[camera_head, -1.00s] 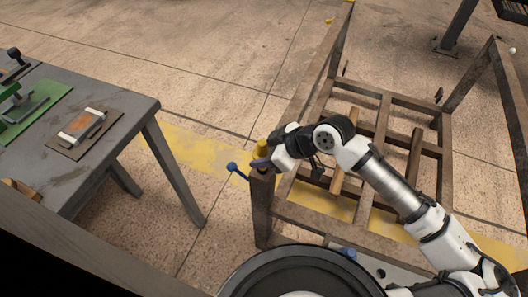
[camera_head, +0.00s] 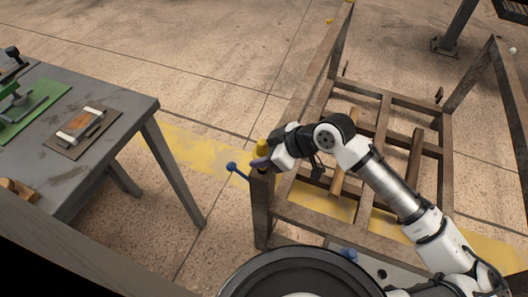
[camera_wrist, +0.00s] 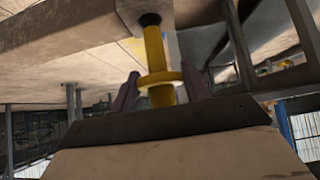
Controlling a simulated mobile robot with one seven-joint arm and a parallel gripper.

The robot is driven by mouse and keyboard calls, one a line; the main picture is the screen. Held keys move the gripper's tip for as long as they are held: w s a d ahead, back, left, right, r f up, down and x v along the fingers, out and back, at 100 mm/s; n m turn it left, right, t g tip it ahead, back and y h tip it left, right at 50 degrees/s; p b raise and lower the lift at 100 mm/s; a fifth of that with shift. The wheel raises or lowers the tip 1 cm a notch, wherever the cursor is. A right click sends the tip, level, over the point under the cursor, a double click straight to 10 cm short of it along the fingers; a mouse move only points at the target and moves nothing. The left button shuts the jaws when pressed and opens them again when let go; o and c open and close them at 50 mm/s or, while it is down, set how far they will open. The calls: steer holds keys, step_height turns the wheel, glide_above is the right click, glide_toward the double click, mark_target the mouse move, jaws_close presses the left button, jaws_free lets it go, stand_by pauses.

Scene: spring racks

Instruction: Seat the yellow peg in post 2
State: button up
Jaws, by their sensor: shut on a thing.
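The yellow peg (camera_wrist: 154,48) has a round collar and stands between my gripper's two dark fingers (camera_wrist: 158,88) in the wrist view. My gripper is shut on it near the collar. The peg's far end meets a dark round hole (camera_wrist: 150,19) in a brown rack post; how deep it goes is hidden. In the head view the yellow peg (camera_head: 263,148) shows just beyond my gripper (camera_head: 261,163), at the top of the rack's near-left post (camera_head: 262,205). No number on the post is legible.
A blue peg (camera_head: 237,170) sticks out left of that post, close to my gripper. Another blue peg (camera_head: 349,254) is low at the rack's front. The brown rack frame (camera_head: 300,215) lies under my arm. A grey workbench (camera_head: 120,110) stands left, with open floor between.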

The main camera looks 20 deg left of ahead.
steer(key=shift+f+b, duration=2.45)
steer(key=shift+f, duration=0.1)
steer(key=o, duration=1.4)
steer(key=v, duration=1.4)
steer(key=shift+a, duration=0.1)
